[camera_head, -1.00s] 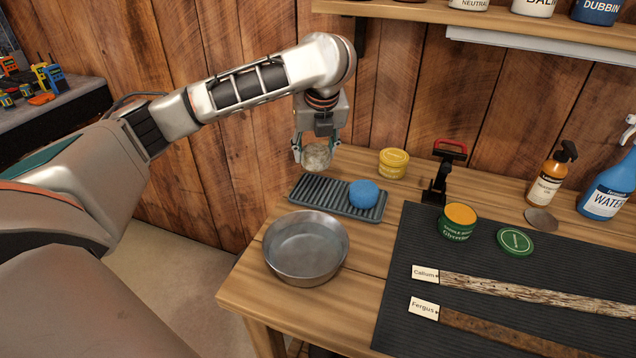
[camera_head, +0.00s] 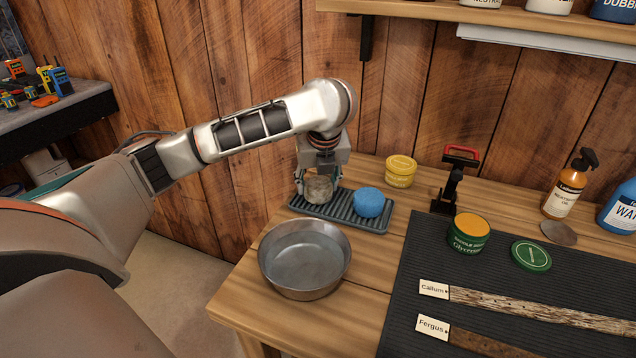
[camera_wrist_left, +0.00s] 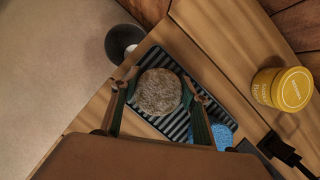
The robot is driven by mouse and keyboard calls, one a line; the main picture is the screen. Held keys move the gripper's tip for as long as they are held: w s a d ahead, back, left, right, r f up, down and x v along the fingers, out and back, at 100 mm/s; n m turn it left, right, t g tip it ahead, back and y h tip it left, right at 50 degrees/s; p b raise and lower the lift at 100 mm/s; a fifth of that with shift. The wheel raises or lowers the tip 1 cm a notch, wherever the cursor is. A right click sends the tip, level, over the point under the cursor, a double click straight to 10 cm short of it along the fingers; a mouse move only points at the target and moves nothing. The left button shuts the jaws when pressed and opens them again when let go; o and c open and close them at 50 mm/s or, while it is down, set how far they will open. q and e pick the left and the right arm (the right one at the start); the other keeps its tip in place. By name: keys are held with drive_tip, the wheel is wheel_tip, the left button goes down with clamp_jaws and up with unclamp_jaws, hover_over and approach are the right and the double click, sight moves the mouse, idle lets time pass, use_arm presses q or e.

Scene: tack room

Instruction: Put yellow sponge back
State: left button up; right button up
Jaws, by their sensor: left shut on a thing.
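My left gripper (camera_head: 318,189) is shut on a round, porous sponge (camera_head: 319,190) that looks grey-beige rather than clearly yellow. It is at the left part of the ribbed dark tray (camera_head: 345,215), low over or touching the ribs; I cannot tell which. In the left wrist view the sponge (camera_wrist_left: 158,92) sits between the two fingers, with the tray (camera_wrist_left: 205,88) beneath it. A blue sponge (camera_head: 368,202) lies on the tray's right part, close beside the held one. It is partly hidden in the left wrist view (camera_wrist_left: 222,135). My right gripper is not in view.
A metal bowl (camera_head: 304,262) stands in front of the tray. A yellow tin (camera_head: 400,171) and a black tool with a red handle (camera_head: 452,180) stand behind and right. An open green tin (camera_head: 468,233) sits on the dark mat (camera_head: 510,285). The wooden wall is close behind.

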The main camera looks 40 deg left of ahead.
sight(317, 179)
use_arm(q)
drive_tip(key=o, duration=1.1)
drive_tip(key=shift+f, duration=0.1)
drive_tip(key=shift+o, duration=0.4)
drive_tip(key=p+v, duration=0.1)
drive_tip(key=v, duration=0.1)
drive_tip(key=p+v, duration=0.1)
drive_tip(key=v, duration=0.1)
drive_tip(key=p+v, duration=0.1)
drive_tip(key=v, duration=0.1)
drive_tip(key=shift+w+a+r, duration=0.15)
drive_tip(key=shift+a+r, duration=0.05)
drive_tip(key=shift+r, duration=0.1)
drive_tip(key=p+v, duration=0.2)
drive_tip(key=v, duration=0.1)
drive_tip(key=p+v, duration=0.1)
drive_tip(key=v, duration=0.2)
drive_tip(key=shift+d+f+p, duration=0.15)
drive_tip(key=shift+d+p, duration=0.05)
drive_tip(key=shift+p, duration=0.2)
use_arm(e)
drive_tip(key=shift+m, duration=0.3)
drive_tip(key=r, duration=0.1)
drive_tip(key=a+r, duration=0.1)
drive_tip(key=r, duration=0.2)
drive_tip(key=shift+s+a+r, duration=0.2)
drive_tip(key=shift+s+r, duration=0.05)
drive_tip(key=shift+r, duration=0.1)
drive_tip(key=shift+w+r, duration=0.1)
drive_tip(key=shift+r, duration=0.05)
